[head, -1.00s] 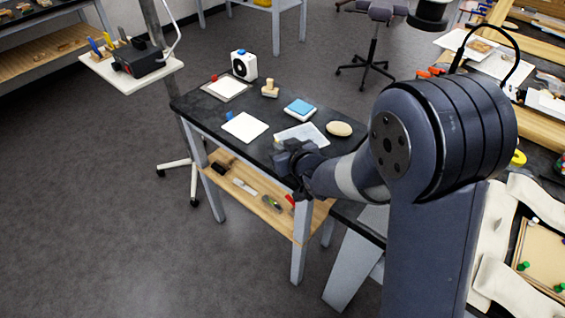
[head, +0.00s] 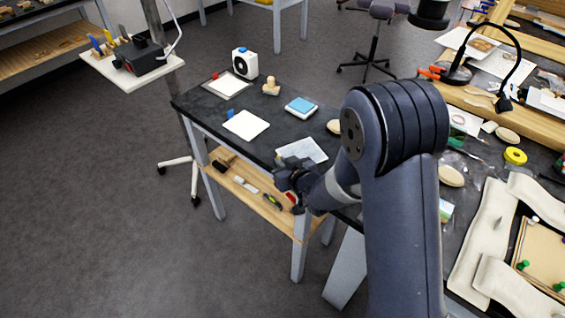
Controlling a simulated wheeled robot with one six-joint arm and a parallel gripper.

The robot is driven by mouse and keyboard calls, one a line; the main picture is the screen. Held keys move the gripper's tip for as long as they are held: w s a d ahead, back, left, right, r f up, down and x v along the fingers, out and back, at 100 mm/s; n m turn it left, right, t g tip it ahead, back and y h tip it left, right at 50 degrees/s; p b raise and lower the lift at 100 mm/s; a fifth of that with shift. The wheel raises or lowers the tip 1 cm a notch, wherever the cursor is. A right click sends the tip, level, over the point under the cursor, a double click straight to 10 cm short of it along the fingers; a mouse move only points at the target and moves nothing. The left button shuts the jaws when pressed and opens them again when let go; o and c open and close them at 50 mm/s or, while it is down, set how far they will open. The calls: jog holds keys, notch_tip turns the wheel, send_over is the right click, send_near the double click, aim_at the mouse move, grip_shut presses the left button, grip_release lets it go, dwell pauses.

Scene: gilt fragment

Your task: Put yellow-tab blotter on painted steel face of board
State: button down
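My gripper (head: 296,188) is dark and small in the head view, at the front edge of the dark worktable (head: 205,108). Its fingers are not clear enough to tell open from shut. A pale flat sheet (head: 302,150) lies on the table just beyond it. A white pad (head: 246,125) with a blue tab (head: 230,114) and another white pad (head: 229,85) with a red tab (head: 215,76) lie farther left. I cannot make out a yellow tab on any pad. A tan board (head: 541,252) with green and white pins lies at the far right; I cannot identify a painted steel face.
A blue-topped block (head: 300,107), a wooden stamp (head: 271,86) and a white device (head: 245,63) stand on the worktable. A shelf (head: 267,211) below holds small tools. The right bench is crowded, with a black lamp (head: 505,102) and yellow tape roll (head: 515,156).

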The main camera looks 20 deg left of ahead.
jog(key=shift+f, duration=0.2)
jog(key=c, duration=1.7)
grip_release()
jog(key=shift+r, duration=0.2)
jog(key=shift+r, duration=0.1)
jog(key=b+v, duration=0.1)
jog(key=v, duration=1.1)
jog(key=x, duration=0.6)
jog(key=p+x, duration=0.1)
jog(key=x, duration=0.5)
jog(key=shift+f, duration=0.3)
jog(key=shift+r, duration=0.2)
jog(key=shift+s+d, duration=0.1)
